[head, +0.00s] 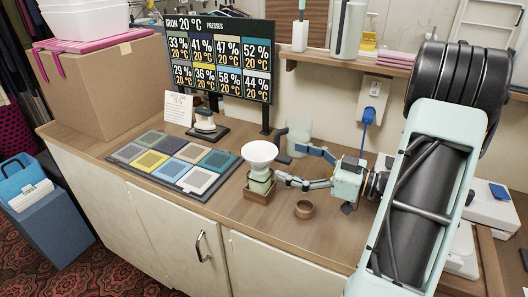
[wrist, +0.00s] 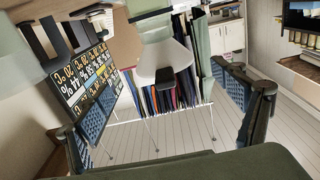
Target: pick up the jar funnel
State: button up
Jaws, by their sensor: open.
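The jar funnel (head: 260,153) is a white cone, wide mouth up, on a pale green jar (head: 260,186) in a small wooden tray. My gripper (head: 288,164) is open just right of the funnel, one finger reaching behind it and the other toward its stem and the jar. Whether a fingertip touches is unclear. In the wrist view the white funnel (wrist: 163,58) shows ahead, between the spread finger lines of my gripper (wrist: 150,98). Nothing is held.
The wooden tray (head: 258,197) stands near the counter's front edge. A mat of coloured swatches (head: 178,160) lies to the left. A small brown ring (head: 304,209) lies in front of my gripper.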

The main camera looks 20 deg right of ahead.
aim_at(258, 150)
jog(key=x, duration=0.4)
jog(key=shift+w+a, duration=0.15)
jog(key=shift+a, duration=0.1)
jog(key=x, duration=0.4)
jog(key=shift+a+r, duration=0.25)
jog(key=shift+r, duration=0.05)
jog(key=shift+w+a+p, duration=0.2)
jog(key=shift+a+p, duration=0.05)
jog(key=shift+p, duration=0.05)
jog(key=c, duration=1.2)
